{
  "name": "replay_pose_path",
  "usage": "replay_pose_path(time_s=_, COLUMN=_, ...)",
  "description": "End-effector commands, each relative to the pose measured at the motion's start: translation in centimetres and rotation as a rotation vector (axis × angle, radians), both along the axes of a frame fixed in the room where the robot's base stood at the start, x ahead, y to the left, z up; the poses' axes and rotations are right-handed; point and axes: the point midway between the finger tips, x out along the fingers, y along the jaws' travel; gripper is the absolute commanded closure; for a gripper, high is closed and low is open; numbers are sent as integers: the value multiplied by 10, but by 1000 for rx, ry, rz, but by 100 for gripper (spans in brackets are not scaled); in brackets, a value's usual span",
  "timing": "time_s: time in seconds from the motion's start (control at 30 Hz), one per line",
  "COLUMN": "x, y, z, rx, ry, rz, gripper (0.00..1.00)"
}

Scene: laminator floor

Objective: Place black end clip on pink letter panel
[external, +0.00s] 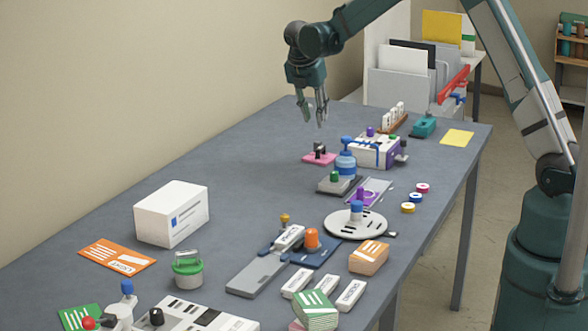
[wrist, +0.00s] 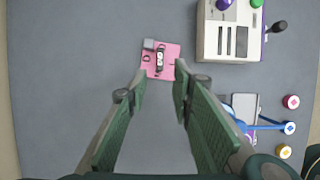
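The pink letter panel (external: 313,161) lies flat on the grey table, left of the white machine. It also shows in the wrist view (wrist: 173,51), ahead of my fingers. A small dark piece (external: 319,148), which looks like the black end clip, stands on the panel; in the wrist view the dark piece (wrist: 160,57) has light marks and lies near the panel's middle. A small grey block sits at the panel's upper left corner there. My gripper (external: 314,118) hangs above the panel, fingers down. In the wrist view my gripper (wrist: 158,86) is open with nothing between the fingers.
The white machine (external: 375,152) with coloured knobs stands close right of the panel. A blue-topped stamp (external: 345,162) is in front of it. A white box (external: 171,213) stands farther left. The table left of the panel is clear.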

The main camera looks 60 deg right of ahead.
Motion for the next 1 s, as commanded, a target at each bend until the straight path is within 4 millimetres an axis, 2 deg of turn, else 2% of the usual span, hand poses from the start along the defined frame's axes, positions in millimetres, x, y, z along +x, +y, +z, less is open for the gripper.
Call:
replay_pose_path(time_s=0.63, x=-2, y=5, z=5, rx=2, ry=-10, rz=-9, gripper=76)
replay_pose_path(time_s=0.87, x=-9, y=29, z=30, rx=9, ry=-63, rz=-57, gripper=76)
replay_pose_path(time_s=1.0, x=-18, y=54, z=53, rx=21, ry=-114, rz=-109, gripper=76)
